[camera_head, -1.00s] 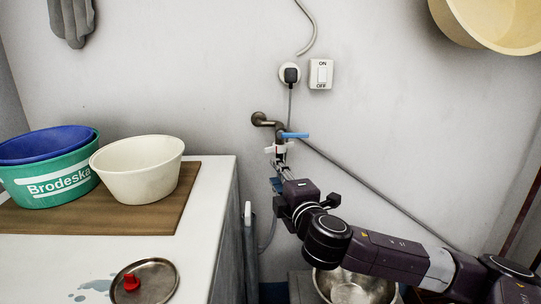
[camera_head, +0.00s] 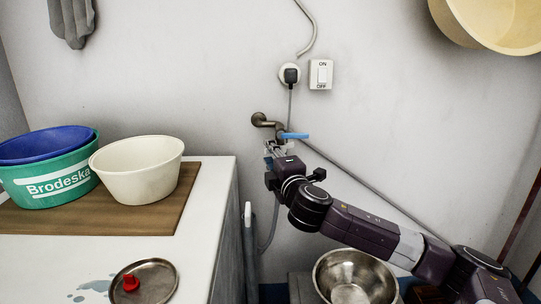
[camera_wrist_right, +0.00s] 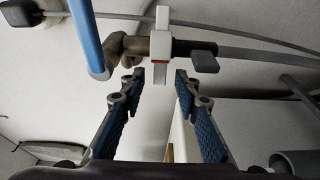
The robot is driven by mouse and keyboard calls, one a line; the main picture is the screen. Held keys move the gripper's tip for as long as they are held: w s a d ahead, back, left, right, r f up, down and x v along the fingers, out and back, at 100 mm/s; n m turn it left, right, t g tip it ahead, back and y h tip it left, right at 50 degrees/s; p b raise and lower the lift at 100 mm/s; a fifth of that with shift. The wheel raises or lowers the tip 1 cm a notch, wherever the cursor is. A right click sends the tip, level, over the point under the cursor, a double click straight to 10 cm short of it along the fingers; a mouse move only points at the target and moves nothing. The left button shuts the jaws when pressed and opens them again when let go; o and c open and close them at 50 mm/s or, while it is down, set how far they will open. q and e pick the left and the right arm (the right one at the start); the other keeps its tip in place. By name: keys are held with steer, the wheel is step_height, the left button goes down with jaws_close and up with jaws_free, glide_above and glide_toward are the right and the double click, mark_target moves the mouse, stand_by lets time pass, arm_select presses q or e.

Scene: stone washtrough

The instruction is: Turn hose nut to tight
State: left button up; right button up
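The tap (camera_head: 262,119) comes out of the wall with a blue lever handle (camera_head: 294,135). The lever also shows at the upper left of the right wrist view (camera_wrist_right: 86,35). In the right wrist view my right gripper (camera_wrist_right: 157,84) is open, blue-padded fingers apart. The nut appears just beyond the fingertips, between them in the picture; contact is not evident. My left gripper is out of view.
A grey hose (camera_head: 373,193) runs along the wall to the lower right. A metal bowl (camera_head: 353,277) stands below my right arm. The white counter (camera_head: 203,239) with basins is at left. A plug and an ON/OFF switch (camera_head: 320,74) are above the tap.

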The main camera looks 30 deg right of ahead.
steer(key=shift+c, duration=0.5)
jaws_close()
